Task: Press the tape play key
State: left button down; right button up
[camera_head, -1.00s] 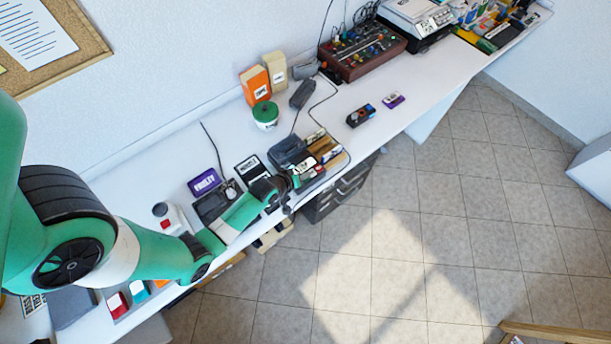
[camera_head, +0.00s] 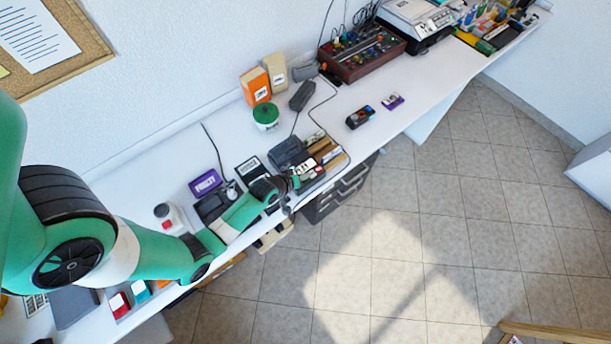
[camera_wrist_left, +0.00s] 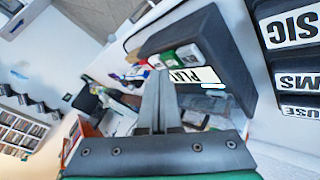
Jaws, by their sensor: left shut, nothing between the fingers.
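The dark tape player (camera_head: 287,151) sits on the white desk near its front edge. In the left wrist view its dark body (camera_wrist_left: 222,45) fills the upper middle, with a row of small coloured keys (camera_wrist_left: 183,54) and a white label reading PLAY (camera_wrist_left: 190,77). My right gripper is not in view.
A wooden-edged tray of small cases (camera_head: 325,152) stands right beside the player. A green-lidded jar (camera_head: 266,116), orange box (camera_head: 255,86) and black block (camera_head: 302,95) are behind. Cables cross the desk. Dark labelled fronts (camera_wrist_left: 290,60) show at right in the wrist view.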

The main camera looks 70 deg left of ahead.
pick_arm(q)
jog(key=shift+r, duration=0.3)
notch_tip(320, 180, up, 5)
jog(key=p, duration=0.5)
jog(key=shift+f, duration=0.1)
dwell(0.7)
